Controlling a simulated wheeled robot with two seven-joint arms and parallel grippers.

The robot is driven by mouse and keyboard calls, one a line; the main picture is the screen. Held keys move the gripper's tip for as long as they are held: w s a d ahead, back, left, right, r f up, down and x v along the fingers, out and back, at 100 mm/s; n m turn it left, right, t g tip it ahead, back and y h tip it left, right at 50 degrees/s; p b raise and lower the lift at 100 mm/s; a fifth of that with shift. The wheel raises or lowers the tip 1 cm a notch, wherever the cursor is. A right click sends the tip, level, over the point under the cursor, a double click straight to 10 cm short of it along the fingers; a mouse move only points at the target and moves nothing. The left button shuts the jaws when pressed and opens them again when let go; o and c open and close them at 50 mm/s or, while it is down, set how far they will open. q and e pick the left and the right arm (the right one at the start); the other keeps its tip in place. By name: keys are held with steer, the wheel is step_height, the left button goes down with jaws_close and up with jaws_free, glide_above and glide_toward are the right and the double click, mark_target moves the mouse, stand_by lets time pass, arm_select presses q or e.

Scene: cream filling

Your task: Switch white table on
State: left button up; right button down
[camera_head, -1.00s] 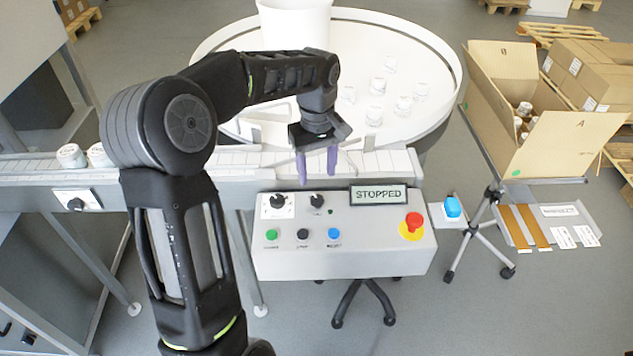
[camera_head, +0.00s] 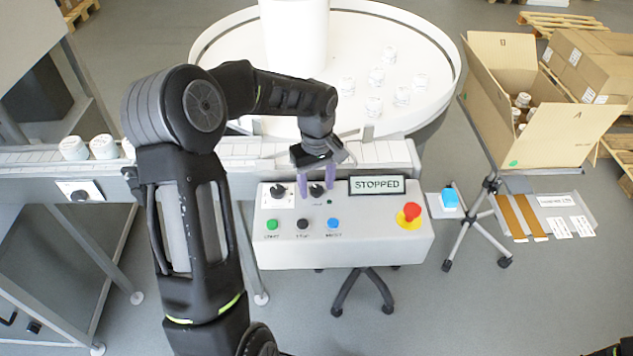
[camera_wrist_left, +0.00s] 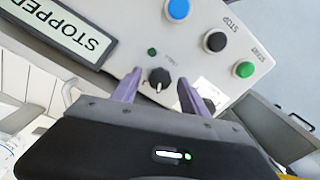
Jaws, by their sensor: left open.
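The round white table (camera_head: 435,92) stands behind the conveyor, with several small white jars on it. The grey control panel (camera_head: 380,245) has two black rotary knobs on its top. My left gripper (camera_head: 316,194) is open, its purple fingers pointing down on either side of the right black knob (camera_head: 317,188). In the left wrist view the knob (camera_wrist_left: 158,78) lies between the spread fingertips (camera_wrist_left: 157,86); contact cannot be told. The left black knob (camera_head: 278,191) sits on a white plate. The display (camera_head: 377,185) reads STOPPED. My right gripper is not in view.
The panel also has a green button (camera_head: 271,225), a black button (camera_head: 302,224), a blue button (camera_head: 333,223) and a red emergency knob (camera_head: 411,211). A conveyor (camera_head: 375,155) runs directly behind the panel. An open carton (camera_head: 545,135) stands at the right.

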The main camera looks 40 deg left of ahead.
arm_select(q)
steer(key=shift+c, duration=0.2)
jaws_close()
stand_by(0.4)
